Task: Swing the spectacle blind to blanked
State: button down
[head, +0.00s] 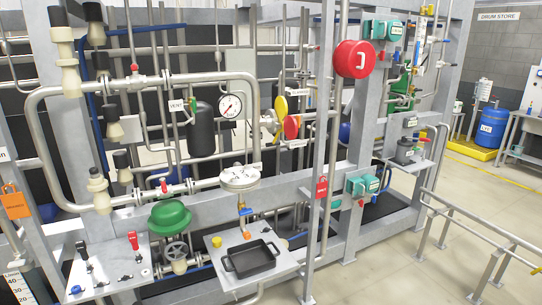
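A yellow disc (281,107) and a red disc (291,127) sit close together on the pipework in the middle of the head view, behind the front pipes. They look like the two halves of the spectacle blind, the yellow one above and slightly left of the red one. Which half is in the line is too small to tell. I cannot make out my gripper in this view.
A round gauge (230,106) and a thick pipe loop stand left of the discs. A grey upright post and a red reel (355,59) stand to the right. A shelf with a black tray (249,259) juts out below. Open floor lies right, beyond a handrail (470,228).

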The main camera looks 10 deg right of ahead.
aim_at(289, 125)
jog(key=u, duration=0.15)
jog(key=k, duration=1)
jog(key=z, duration=0.95)
jog(key=i, duration=1.85)
jog(key=u, duration=0.05)
